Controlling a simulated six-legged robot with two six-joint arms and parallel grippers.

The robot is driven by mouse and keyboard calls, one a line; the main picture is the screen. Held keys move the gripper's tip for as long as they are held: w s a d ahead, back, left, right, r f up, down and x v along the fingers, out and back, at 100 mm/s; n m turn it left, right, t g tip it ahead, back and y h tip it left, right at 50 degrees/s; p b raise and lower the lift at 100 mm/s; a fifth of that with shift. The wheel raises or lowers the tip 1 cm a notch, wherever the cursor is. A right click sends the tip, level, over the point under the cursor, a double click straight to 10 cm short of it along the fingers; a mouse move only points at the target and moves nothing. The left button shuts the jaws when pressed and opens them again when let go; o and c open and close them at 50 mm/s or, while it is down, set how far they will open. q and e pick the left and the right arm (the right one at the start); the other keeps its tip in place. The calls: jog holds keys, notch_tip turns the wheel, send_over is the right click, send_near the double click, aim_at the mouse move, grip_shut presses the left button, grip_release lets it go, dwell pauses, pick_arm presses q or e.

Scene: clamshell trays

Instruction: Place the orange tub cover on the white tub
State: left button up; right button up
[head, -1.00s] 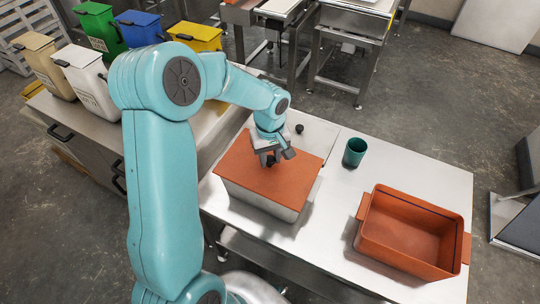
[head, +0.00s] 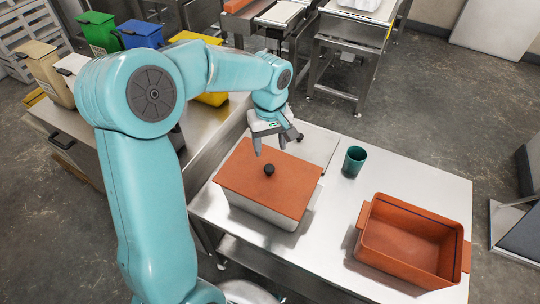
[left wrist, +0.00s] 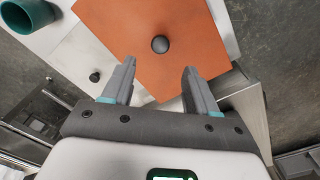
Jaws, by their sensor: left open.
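The orange tub cover (head: 250,182) lies flat on top of the white tub (head: 256,210) and hides its opening; the tub's pale front wall shows below it. The cover's dark round knob (head: 269,170) stands free in its middle. My left gripper (head: 272,148) is open and empty, above and behind the knob, apart from it. In the left wrist view the cover (left wrist: 185,30) and its knob (left wrist: 160,44) show beyond the two spread fingers (left wrist: 158,70). My right gripper is not in view.
A white cover (head: 318,146) with a dark knob lies behind the tub. A teal cup (head: 354,161) stands to its right. An open orange tub (head: 408,240) stands at the table's right end. Bare table (head: 340,205) lies between the tubs. Coloured bins stand at the back left.

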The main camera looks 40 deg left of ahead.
pick_arm(q)
notch_tip(320, 180, up, 3)
jog(key=shift+f, duration=0.1)
dwell(0.6)
